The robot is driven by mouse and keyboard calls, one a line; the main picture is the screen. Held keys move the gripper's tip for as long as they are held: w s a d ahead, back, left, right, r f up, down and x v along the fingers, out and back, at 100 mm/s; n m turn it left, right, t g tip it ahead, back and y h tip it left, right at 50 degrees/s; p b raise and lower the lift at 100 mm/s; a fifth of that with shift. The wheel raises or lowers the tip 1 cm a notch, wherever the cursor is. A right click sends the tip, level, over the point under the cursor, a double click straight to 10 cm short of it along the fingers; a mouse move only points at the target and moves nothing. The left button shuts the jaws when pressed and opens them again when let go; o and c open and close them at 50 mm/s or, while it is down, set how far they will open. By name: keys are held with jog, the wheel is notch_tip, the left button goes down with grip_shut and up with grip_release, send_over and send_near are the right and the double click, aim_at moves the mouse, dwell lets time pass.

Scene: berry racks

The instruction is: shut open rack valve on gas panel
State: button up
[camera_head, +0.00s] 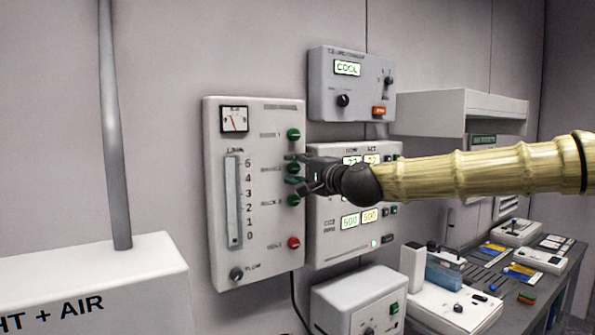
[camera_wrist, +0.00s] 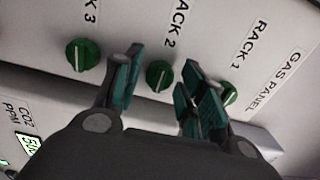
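The gas panel (camera_head: 270,215) is a white wall box with a gauge, a flow tube and a column of knobs. The green rack 1 knob (camera_head: 293,134) is above my gripper (camera_head: 301,175); the green rack 3 knob (camera_head: 293,200) is just below. In the wrist view, the green rack 2 knob (camera_wrist: 159,75) shows between the parted fingers of my gripper (camera_wrist: 163,92), apart from both. Its white mark is slanted. The rack 3 knob (camera_wrist: 83,54) has a near-upright mark in that view. The rack 1 knob (camera_wrist: 229,92) is partly hidden by a finger.
A red knob (camera_head: 293,242) and a black flow knob (camera_head: 236,273) sit lower on the panel. A display box (camera_head: 325,235) is close on the right, with a cooling box (camera_head: 330,105) above. A grey pipe (camera_head: 115,130) and a white cabinet (camera_head: 100,280) stand left.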

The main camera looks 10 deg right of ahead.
dwell(0.3)
jog(key=v, duration=1.2)
dwell(0.5)
